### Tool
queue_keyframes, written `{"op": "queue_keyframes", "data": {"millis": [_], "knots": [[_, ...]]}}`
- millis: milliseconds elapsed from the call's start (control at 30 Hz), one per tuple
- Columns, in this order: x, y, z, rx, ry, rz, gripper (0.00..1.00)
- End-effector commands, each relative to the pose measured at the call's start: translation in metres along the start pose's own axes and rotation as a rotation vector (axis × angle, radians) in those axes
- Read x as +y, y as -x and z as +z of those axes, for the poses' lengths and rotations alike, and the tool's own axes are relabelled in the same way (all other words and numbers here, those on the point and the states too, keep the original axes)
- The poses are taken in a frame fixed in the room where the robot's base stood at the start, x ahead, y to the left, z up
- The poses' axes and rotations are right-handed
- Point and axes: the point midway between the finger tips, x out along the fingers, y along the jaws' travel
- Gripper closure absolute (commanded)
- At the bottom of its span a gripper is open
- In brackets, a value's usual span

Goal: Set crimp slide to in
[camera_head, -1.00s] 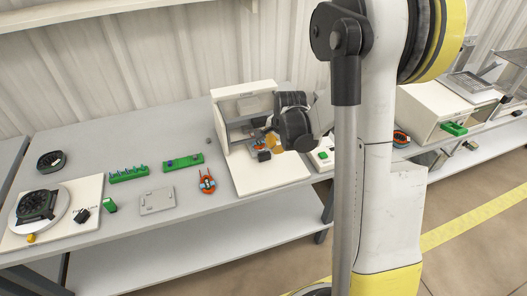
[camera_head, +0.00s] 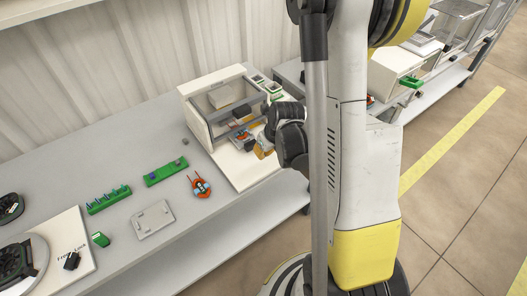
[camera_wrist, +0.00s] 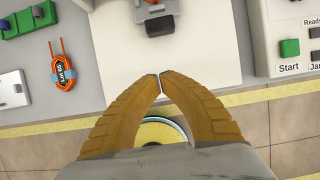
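A white bench machine (camera_head: 207,127) with a clear front window stands on the grey bench, and a white base plate (camera_head: 236,174) extends in front of it. What looks like the crimp slide is a dark block (camera_wrist: 160,26) on that plate, at the top of the wrist view, with an orange part just behind it. The block is small and partly hidden in the head view. My gripper (camera_wrist: 159,75) has its orange-brown fingertips together, with nothing seen between them. The tips are apart from the block, on its front side, over the plate. In the head view my gripper (camera_head: 262,151) is partly hidden by my wrist.
An orange coil labelled LOK 65 (camera_wrist: 64,73) lies left of the plate. A box with a green Start button (camera_wrist: 289,48) is at the right. Green racks (camera_head: 166,171), a grey plate (camera_head: 153,220) and a Free/Lock fixture (camera_head: 82,234) lie further left. The bench's front edge is close.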

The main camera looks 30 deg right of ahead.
Motion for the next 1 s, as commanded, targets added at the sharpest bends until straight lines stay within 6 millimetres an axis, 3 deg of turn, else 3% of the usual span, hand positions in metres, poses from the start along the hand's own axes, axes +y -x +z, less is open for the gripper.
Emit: {"op": "queue_keyframes", "data": {"millis": [33,100,267,333,500,1000], "knots": [[0.0,-0.017,-0.002,0.0,0.002,0.0,1.0],[0.0,-0.033,-0.002,0.0,0.003,0.0,1.0],[0.0,-0.061,0.001,0.0,0.003,0.0,1.0],[0.0,-0.059,0.016,0.0,0.004,0.0,1.0],[0.0,-0.068,0.031,0.0,0.003,0.0,1.0],[-0.003,-0.07,0.04,0.0,0.002,-0.001,1.0]]}}
